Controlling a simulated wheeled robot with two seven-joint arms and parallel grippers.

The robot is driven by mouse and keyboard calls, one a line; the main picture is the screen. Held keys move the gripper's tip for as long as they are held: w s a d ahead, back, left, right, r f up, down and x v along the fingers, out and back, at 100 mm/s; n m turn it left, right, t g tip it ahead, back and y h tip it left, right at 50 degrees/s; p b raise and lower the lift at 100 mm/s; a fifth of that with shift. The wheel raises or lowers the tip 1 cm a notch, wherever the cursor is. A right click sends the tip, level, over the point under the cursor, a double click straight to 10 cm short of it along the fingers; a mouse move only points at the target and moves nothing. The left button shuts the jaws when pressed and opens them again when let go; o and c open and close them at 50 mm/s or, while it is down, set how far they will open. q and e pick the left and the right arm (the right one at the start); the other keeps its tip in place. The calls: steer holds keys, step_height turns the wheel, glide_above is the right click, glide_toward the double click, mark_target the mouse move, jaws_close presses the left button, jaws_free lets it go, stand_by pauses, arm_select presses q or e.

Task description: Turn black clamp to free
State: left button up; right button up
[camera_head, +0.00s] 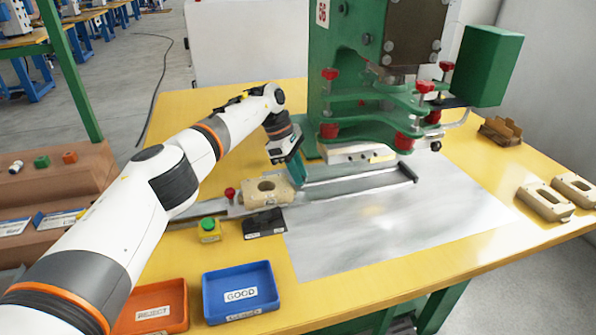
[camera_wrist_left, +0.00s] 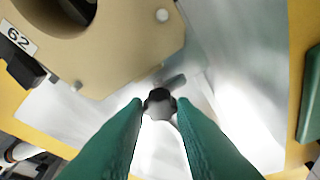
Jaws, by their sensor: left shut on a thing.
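The black clamp (camera_wrist_left: 158,104) shows in the left wrist view as a small dark knob with a short grey arm, beside the beige part (camera_wrist_left: 118,45). My left gripper (camera_wrist_left: 158,112) has its green fingers on either side of the knob and is shut on it. In the head view my left gripper (camera_head: 298,178) points down at the right edge of the beige part (camera_head: 268,190); the clamp is hidden there or too small to tell. My right gripper is not in view.
The green welding press (camera_head: 350,90) stands behind, its red knobs above the metal slide (camera_head: 350,183). A black labelled block (camera_head: 263,224) and green button (camera_head: 208,226) sit in front. Blue (camera_head: 240,270) and orange (camera_head: 152,288) trays are nearer. Beige parts (camera_head: 546,202) lie right.

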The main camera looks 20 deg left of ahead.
arm_select(q)
steer(key=o, duration=0.7)
